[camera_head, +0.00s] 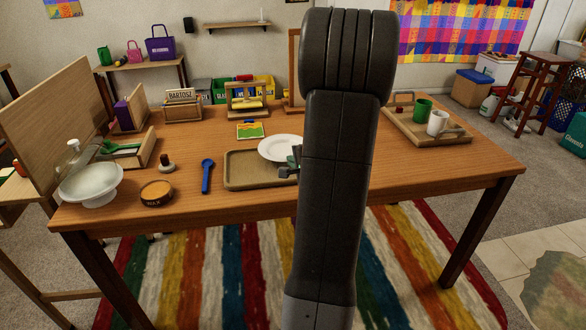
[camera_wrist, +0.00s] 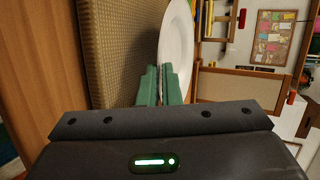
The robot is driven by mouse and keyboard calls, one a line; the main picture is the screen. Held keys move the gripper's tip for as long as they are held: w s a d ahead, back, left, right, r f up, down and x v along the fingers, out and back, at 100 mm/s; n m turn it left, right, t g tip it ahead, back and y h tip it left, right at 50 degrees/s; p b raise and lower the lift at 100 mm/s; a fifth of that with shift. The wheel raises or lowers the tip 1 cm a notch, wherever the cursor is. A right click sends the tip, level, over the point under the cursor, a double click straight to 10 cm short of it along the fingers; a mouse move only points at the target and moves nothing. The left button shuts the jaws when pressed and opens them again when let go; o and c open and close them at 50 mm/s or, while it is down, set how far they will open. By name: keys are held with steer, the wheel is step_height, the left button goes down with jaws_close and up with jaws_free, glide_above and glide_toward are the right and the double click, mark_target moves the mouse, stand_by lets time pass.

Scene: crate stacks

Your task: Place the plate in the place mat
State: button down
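The white plate (camera_head: 277,147) is over the back right part of the tan woven place mat (camera_head: 240,172), its right side hidden behind my arm. In the wrist view, the plate (camera_wrist: 176,40) stands apart from the mat (camera_wrist: 115,50), with a visible gap. My gripper (camera_head: 294,160) is at the plate's near right edge. In the wrist view, the green fingers of my gripper (camera_wrist: 160,84) are close together, one on each side of the plate's rim, and look shut on it.
A blue spoon (camera_head: 207,175), a round tin (camera_head: 157,194) and a white bowl (camera_head: 90,184) lie left of the mat. A small picture card (camera_head: 250,130) lies behind it. A wooden tray (camera_head: 455,135) with a green mug (camera_head: 423,109) and a white mug (camera_head: 437,123) stands right.

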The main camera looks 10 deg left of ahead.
steer(key=shift+f, duration=0.7)
steer(key=shift+f+b, duration=0.25)
steer(key=shift+b, duration=0.15)
steer(key=c, duration=1.6)
jaws_free()
steer(key=shift+r+p, duration=0.4)
steer(key=shift+p, duration=0.15)
steer(key=v, duration=1.1)
steer(key=shift+s+d, duration=0.25)
steer(key=shift+s, duration=0.1)
